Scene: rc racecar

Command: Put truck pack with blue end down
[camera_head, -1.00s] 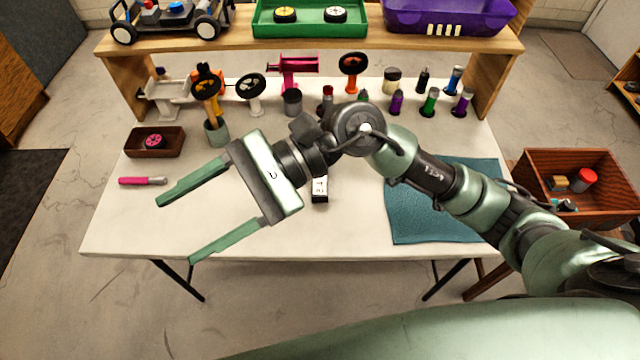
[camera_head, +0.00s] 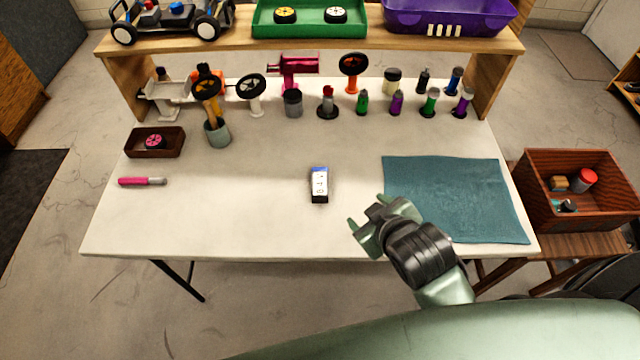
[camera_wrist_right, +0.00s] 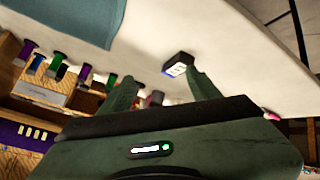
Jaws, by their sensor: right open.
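The truck pack (camera_head: 319,186) is a small white block with a blue end and a black end. It stands alone on the white table, its blue end toward the back and its black end toward the front. It also shows in the right wrist view (camera_wrist_right: 178,66), just beyond the fingers. My right gripper (camera_head: 366,220) is open and empty, to the right and front of the pack, apart from it. Its two fingers show in the right wrist view (camera_wrist_right: 163,85). My left gripper is in no view.
A teal mat (camera_head: 455,195) lies to the right. A pink marker (camera_head: 142,181) and a small brown tray (camera_head: 155,142) are at the left. Several bottles and tools stand along the back beneath the wooden shelf (camera_head: 330,42). The table around the pack is clear.

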